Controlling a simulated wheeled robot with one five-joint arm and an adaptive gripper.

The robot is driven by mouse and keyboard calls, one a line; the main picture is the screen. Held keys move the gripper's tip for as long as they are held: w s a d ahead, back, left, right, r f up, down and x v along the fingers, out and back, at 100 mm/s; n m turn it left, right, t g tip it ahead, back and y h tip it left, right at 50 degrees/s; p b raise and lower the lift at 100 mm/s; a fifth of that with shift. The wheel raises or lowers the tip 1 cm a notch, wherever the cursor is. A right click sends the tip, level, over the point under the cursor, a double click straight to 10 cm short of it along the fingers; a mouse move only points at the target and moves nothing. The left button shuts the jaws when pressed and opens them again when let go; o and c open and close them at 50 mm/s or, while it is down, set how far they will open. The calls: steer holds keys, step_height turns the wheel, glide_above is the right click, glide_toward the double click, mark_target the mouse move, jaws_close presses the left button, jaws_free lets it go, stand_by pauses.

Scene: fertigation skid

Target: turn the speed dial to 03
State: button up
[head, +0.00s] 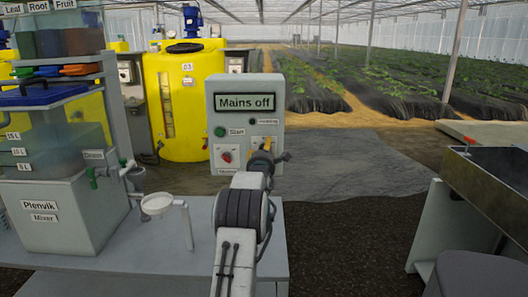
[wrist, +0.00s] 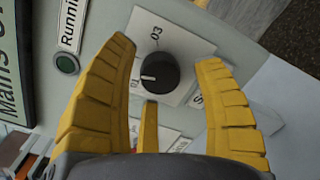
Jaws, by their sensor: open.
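The speed dial (wrist: 159,73) is a round black knob on a white plate in the wrist view. Its white mark points left, towards the label 01 (wrist: 135,83); the label 03 (wrist: 155,38) is above the knob. My gripper (wrist: 167,53) is open, with one yellow finger on each side of the knob, apart from it in the picture. Whether the fingertips reach knob depth I cannot tell. In the head view my gripper (head: 265,155) is at the right half of the grey control box (head: 245,92) and largely hides the dial.
The box shows a "Mains off" display (head: 246,102), a green Start button (head: 220,132) and a red knob (head: 226,156) left of my gripper. A round lamp (wrist: 66,64) beside the "Running" label shows in the wrist view. A funnel-like cup (head: 157,204) stands on the bench (head: 170,258).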

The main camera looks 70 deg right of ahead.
steer(key=shift+d, duration=0.1)
steer(key=shift+c, duration=0.4)
steer(key=c, duration=1.1)
steer(key=shift+m, duration=0.4)
steer(key=shift+r+m+b, duration=0.15)
steer(key=shift+m+b, duration=2.35)
steer(key=shift+b, duration=0.5)
steer(key=o, duration=1.2)
